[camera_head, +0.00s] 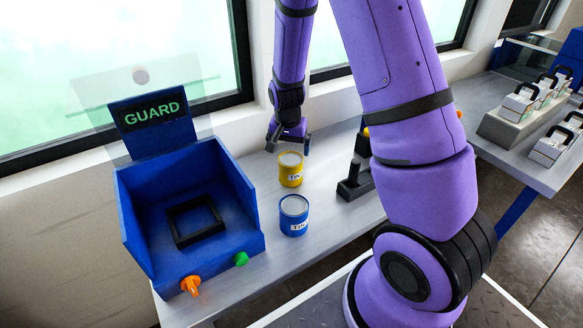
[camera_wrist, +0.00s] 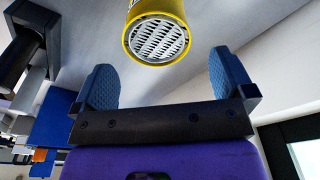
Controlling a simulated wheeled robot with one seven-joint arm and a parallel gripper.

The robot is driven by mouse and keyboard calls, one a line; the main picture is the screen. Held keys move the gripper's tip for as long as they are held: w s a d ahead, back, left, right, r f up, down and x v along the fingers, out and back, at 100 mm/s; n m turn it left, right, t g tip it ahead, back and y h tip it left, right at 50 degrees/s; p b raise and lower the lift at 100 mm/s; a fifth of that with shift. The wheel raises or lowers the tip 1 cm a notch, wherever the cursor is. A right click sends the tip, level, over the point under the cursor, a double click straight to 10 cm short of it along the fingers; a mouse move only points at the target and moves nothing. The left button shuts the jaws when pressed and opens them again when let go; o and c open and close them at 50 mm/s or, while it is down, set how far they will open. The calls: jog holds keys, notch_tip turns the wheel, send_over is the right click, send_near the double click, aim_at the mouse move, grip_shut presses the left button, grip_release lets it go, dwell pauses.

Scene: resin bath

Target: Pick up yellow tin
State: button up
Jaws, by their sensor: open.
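The yellow tin (camera_head: 290,170) stands upright on the grey bench in the head view, behind the blue tin (camera_head: 294,214). My gripper (camera_head: 288,140) is above and just behind the yellow tin, pointing down. In the wrist view the yellow tin (camera_wrist: 157,32) shows its pale grated top at the upper middle, ahead of the fingertips. My gripper's two blue pads (camera_wrist: 160,85) are spread apart with nothing between them. The tin appears apart from both fingers.
A blue box with a GUARD sign (camera_head: 187,205) stands left of the tins, with an orange knob (camera_head: 191,285) and a green button (camera_head: 241,259) on its front. A black stand (camera_head: 355,183) is to the right. The window wall is close behind my gripper.

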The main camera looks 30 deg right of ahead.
aim_at(291, 159)
jog(key=shift+w+d+f, duration=0.1)
jog(key=shift+d+f, duration=0.1)
jog(key=shift+f, duration=1.85)
jog(key=shift+w+d+f, duration=0.1)
jog(key=shift+d+f, duration=0.1)
jog(key=shift+f, duration=1.85)
jog(key=shift+c, duration=0.2)
jog(key=c, duration=1)
jog(key=shift+o, duration=0.2)
jog(key=shift+r, duration=0.15)
